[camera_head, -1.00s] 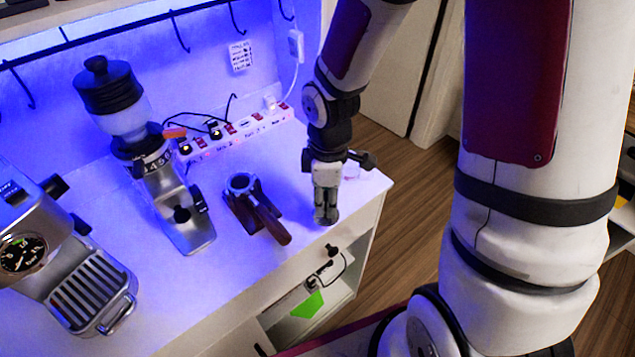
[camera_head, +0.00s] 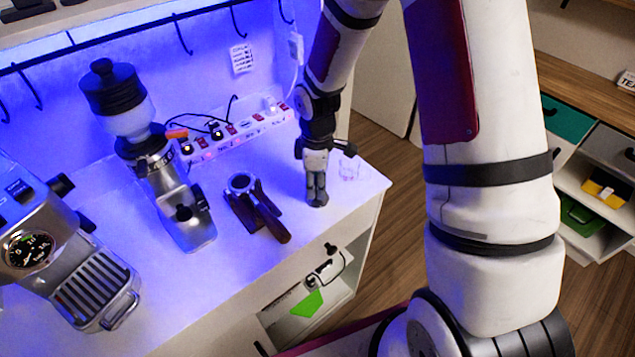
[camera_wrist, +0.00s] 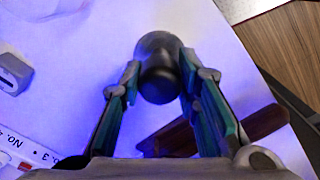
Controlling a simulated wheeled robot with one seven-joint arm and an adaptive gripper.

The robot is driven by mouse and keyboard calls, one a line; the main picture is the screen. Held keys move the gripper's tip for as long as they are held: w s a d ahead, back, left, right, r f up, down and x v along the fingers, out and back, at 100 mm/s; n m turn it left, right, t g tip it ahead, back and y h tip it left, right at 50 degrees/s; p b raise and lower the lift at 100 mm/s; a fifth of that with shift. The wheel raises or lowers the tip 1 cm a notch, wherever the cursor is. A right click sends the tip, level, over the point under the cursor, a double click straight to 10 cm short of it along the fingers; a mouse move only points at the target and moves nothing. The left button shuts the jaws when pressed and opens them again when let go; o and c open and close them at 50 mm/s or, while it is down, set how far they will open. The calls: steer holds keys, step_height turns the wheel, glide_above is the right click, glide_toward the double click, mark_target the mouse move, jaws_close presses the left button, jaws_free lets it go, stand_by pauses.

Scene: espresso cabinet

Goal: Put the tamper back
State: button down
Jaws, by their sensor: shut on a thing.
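The tamper (camera_wrist: 157,62) has a dark rounded top and sits between the two fingers of my gripper (camera_wrist: 160,88) in the wrist view. My gripper is shut on it. In the head view my gripper (camera_head: 316,188) points down over the right part of the white counter (camera_head: 225,270), with the tamper (camera_head: 317,200) low at its fingertips. I cannot tell whether the tamper touches the counter. The portafilter (camera_head: 262,212) rests in a dark holder just left of my gripper; its handle (camera_wrist: 262,122) also shows in the wrist view.
A power strip (camera_head: 240,135) lies behind. The grinder (camera_head: 170,185) and the espresso machine (camera_head: 60,245) stand to the left. An open shelf (camera_head: 315,295) lies below the counter.

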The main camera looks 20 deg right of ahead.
steer(key=shift+f, duration=0.1)
steer(key=c, duration=1.2)
jaws_free()
steer(key=s+r+m+t+h+b, duration=0.1)
steer(key=s+r+m, duration=0.25)
steer(key=r, duration=0.85)
steer(key=s+r+m+t, duration=0.2)
steer(key=s+r, duration=0.2)
steer(key=r, duration=0.9)
steer(key=s+r+m+t, duration=0.1)
steer(key=s+r+m, duration=0.1)
steer(key=s, duration=0.2)
steer(key=s+r+m, duration=0.2)
steer(key=s, duration=0.2)
steer(key=s+r+m+t+y, duration=0.1)
steer(key=s+r+m, duration=0.1)
steer(key=s+m, duration=0.1)
steer(key=shift+s+r+t, duration=0.1)
steer(key=shift+s+t, duration=0.2)
steer(key=shift+s, duration=0.1)
